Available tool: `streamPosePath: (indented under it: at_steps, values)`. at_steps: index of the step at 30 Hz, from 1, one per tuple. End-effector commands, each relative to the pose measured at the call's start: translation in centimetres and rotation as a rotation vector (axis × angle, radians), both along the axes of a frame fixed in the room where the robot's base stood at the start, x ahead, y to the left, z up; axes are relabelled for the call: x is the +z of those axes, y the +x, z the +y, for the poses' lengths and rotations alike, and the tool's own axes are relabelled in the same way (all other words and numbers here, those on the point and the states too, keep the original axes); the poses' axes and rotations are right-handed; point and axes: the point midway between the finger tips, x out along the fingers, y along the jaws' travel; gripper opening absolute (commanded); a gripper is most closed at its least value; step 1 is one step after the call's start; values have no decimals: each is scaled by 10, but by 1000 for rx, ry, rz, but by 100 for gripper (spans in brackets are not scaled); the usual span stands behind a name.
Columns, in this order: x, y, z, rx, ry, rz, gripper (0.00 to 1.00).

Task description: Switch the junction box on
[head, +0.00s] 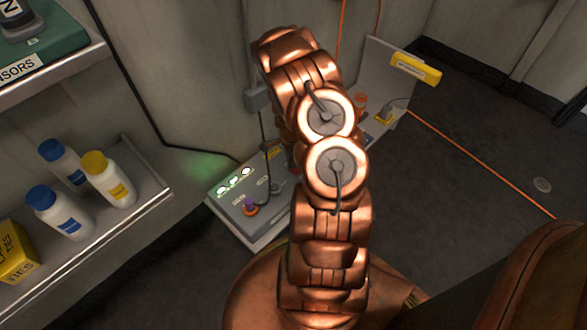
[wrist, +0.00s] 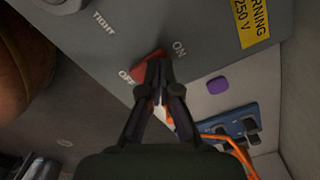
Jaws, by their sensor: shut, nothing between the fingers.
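The junction box (wrist: 110,45) is a grey face in the wrist view, with a yellow warning label (wrist: 252,22) reading 250 V. A red rocker switch (wrist: 148,66) sits on it between the words OFF at lower left and ON at upper right. My gripper (wrist: 159,72) is shut and empty, its fingertips in front of the switch's right part and overlapping it in the picture. I cannot tell whether they touch it. In the head view my copper arm hides my gripper and the switch.
A grey panel (head: 228,208) with lit green lamps and a purple plug lies left of my arm. A shelf (head: 150,195) with several bottles stands at left. An orange cable (head: 480,165) crosses the dark floor at right. Blue sockets (wrist: 235,125) are beside the box.

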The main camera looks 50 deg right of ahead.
Motion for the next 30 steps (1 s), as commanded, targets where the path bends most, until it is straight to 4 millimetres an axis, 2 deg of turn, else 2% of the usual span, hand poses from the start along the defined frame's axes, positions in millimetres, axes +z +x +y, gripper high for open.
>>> streamPosePath:
  at_steps: [9,30]
  values:
    - [23,1,-1,2,-2,-2,0]
    - [63,0,0,0,-1,-1,0]
